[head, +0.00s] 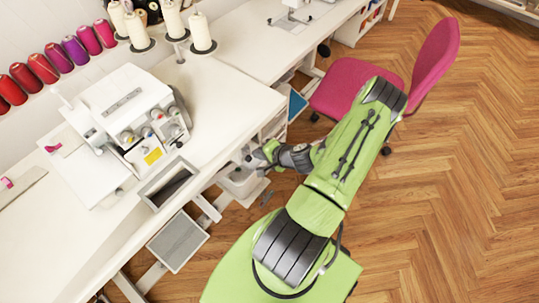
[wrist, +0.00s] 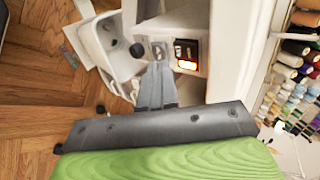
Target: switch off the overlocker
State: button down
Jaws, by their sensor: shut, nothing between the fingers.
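The overlocker (head: 122,112) is a white machine with several dials and a yellow label, standing on the white table at the left in the head view. In the wrist view a rocker switch (wrist: 186,55) with a dark frame and a glowing orange-red part sits on a white panel. I cannot tell from the frames how this panel joins the overlocker. My gripper (head: 259,157) is low beside the table's front edge, to the right of the overlocker. In the wrist view its grey fingers (wrist: 157,74) are shut and empty, just beside the switch; contact is not clear.
The white table (head: 225,95) holds thread cones (head: 173,20). A grey open tray (head: 168,183) is at its front edge. A white bin (wrist: 108,45) with a dark knob close by is beside my fingers. A pink chair (head: 345,100) stands behind my arm. Wooden floor is clear at the right.

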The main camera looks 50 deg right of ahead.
jog(key=shift+w+r, duration=0.2)
jog(key=shift+w, duration=0.75)
jog(key=shift+w+r, duration=0.2)
jog(key=shift+w, duration=0.7)
